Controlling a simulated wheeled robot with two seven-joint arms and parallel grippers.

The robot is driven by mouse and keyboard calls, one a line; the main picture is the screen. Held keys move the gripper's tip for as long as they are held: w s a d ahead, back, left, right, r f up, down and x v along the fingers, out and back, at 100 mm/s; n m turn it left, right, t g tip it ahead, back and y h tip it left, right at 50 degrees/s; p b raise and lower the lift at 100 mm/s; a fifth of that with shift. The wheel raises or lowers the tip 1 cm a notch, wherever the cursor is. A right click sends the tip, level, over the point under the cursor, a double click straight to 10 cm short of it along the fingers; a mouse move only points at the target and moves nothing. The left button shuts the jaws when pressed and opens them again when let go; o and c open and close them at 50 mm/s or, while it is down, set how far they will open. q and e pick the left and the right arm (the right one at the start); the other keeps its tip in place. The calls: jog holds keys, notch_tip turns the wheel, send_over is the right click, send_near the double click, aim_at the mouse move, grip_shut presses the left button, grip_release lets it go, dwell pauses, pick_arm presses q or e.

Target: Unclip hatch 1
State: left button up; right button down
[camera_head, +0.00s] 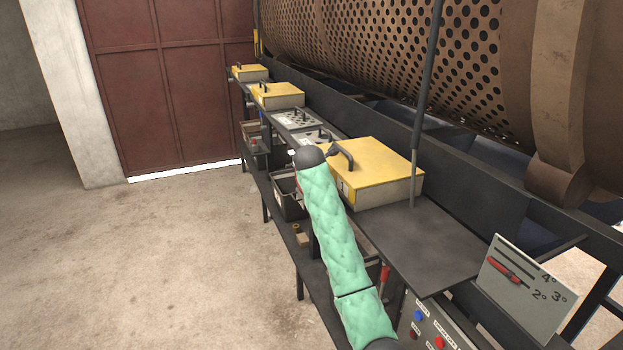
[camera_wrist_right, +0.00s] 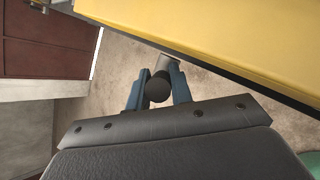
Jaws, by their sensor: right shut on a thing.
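The nearest yellow hatch (camera_head: 375,168) has a black handle (camera_head: 343,155) on its lid and looks closed. Its yellow side also fills the upper right of the right wrist view (camera_wrist_right: 230,35). A small grey piece (camera_wrist_right: 167,62) lies just beyond the knob, by the hatch edge. In the head view my right forearm and wrist hide the gripper and the clip. My left gripper is not in view.
More yellow hatches (camera_head: 277,95) (camera_head: 249,72) stand farther along the bench. The perforated drum (camera_head: 400,45) runs behind. A dark shelf (camera_head: 420,245), a control panel (camera_head: 432,325) and a sign (camera_head: 525,285) are at the near right. The floor at left is free.

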jog(key=shift+s+f, duration=0.1)
dwell(0.4)
jog(key=c, duration=1.3)
grip_release()
jog(key=shift+c, duration=0.2)
jog(key=shift+o, duration=0.4)
